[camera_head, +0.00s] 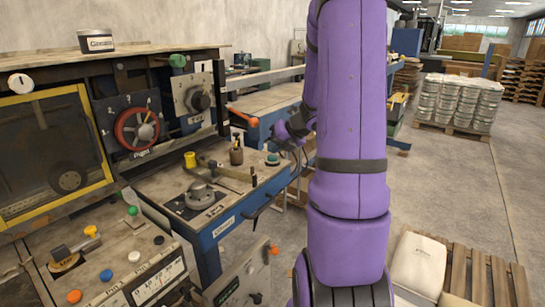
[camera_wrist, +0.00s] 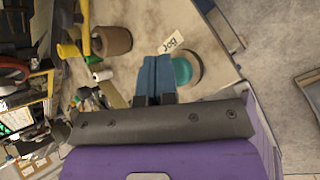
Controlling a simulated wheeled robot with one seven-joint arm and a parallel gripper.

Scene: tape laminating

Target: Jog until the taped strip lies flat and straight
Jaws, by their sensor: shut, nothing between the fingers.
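A teal round button (camera_head: 272,159) sits on a dark base near the right corner of the blue-fronted bench. In the wrist view, the teal button (camera_wrist: 182,71) lies beside a paper label (camera_wrist: 172,42) that appears to read "Jog". My gripper (camera_wrist: 154,60) has its blue fingers shut and empty, just left of the button in that view, partly overlapping its edge. Whether the fingers touch it I cannot tell. In the head view, my gripper (camera_head: 276,138) shows small and dark above the button. I cannot make out the taped strip in either view.
The bench (camera_head: 240,207) also carries a round metal fixture (camera_head: 199,195) and a yellow cylinder (camera_head: 190,160). A red wheel (camera_head: 136,129) and an orange-ended lever (camera_head: 242,116) stand behind. A brown roll (camera_wrist: 113,41) is left of my fingers.

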